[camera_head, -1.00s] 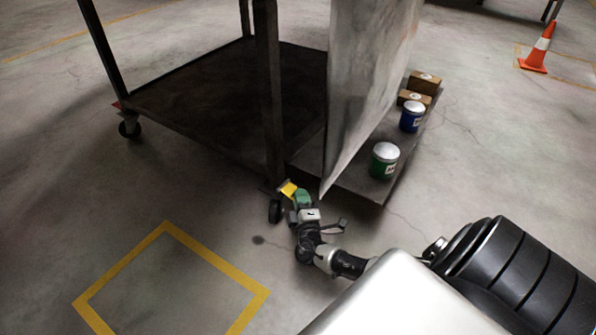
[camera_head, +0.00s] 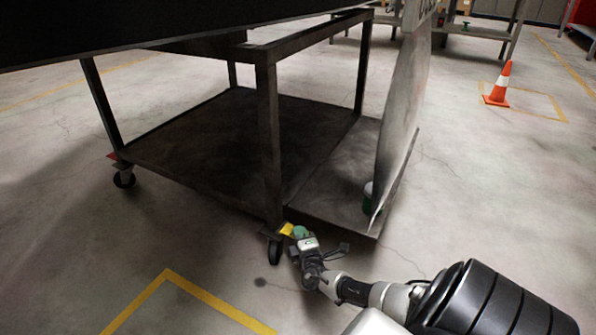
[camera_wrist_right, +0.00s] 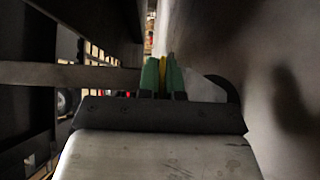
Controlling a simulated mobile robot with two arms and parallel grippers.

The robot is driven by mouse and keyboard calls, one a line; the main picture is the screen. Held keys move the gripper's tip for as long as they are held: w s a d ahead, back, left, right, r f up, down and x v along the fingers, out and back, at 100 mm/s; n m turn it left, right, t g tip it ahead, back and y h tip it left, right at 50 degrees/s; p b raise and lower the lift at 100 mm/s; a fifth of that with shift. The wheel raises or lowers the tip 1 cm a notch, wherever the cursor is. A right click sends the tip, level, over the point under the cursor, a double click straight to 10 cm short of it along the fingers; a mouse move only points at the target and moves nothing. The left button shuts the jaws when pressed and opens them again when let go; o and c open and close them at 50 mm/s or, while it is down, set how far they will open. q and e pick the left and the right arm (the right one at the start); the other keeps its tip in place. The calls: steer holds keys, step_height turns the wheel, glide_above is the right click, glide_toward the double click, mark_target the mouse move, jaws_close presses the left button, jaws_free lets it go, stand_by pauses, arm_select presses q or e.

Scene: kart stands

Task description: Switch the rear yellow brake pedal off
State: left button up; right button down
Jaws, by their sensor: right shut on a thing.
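The yellow brake pedal (camera_head: 286,229) sits on the near caster wheel (camera_head: 274,252) at the foot of the kart stand's (camera_head: 267,150) near post. My right gripper (camera_head: 298,232), with green fingers, is at the pedal, low by the floor. In the right wrist view, the green fingers (camera_wrist_right: 162,76) are closed with a thin yellow strip of the pedal (camera_wrist_right: 163,73) between them. The pedal's exact tilt is too small to tell. My left gripper is in neither view.
A red pedal (camera_head: 113,155) is on the left caster (camera_head: 123,180). An orange cone (camera_head: 498,84) stands at right. The floor in front is clear.

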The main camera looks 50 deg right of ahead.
steer(key=c, duration=1.3)
jaws_free()
steer(key=p+v, duration=0.4)
steer(key=v, duration=0.7)
steer(key=shift+p, duration=0.35)
steer(key=shift+w, duration=0.1)
